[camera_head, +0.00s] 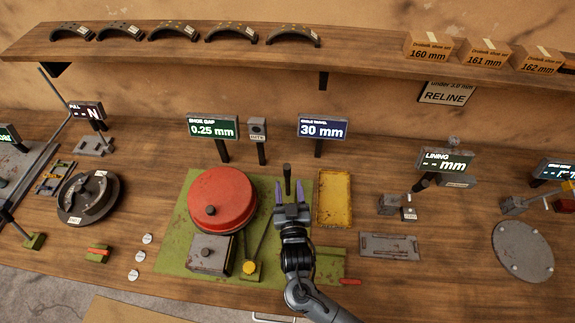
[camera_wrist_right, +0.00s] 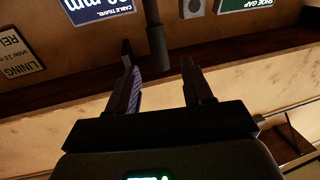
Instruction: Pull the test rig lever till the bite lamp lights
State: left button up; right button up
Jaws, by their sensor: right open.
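The test rig stands on a green plate (camera_head: 174,255) with a red drum (camera_head: 222,198). Its lever (camera_head: 287,173) is an upright thin rod with a dark grip, right of the drum. My right gripper (camera_head: 290,190) is open, and its two fingertips lie either side of the lever in the picture. In the right wrist view the grey lever grip (camera_wrist_right: 157,46) shows between the open fingers (camera_wrist_right: 158,62); no contact is visible. The small grey lamp box (camera_head: 257,126), probably the bite lamp, looks unlit. My left gripper is not in view.
A shoe gap display (camera_head: 213,128) reads 0.25 mm and a cable travel display (camera_head: 323,128) reads 30 mm. A yellow tray (camera_head: 334,198) lies close right of the gripper. A grey box (camera_head: 209,254) and a yellow knob (camera_head: 249,267) sit at the plate's front.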

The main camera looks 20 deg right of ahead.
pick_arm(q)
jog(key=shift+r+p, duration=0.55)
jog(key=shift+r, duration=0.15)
pick_arm(e)
send_over(288, 182)
jog(key=w, duration=0.2)
jog(key=shift+s+d, duration=0.1)
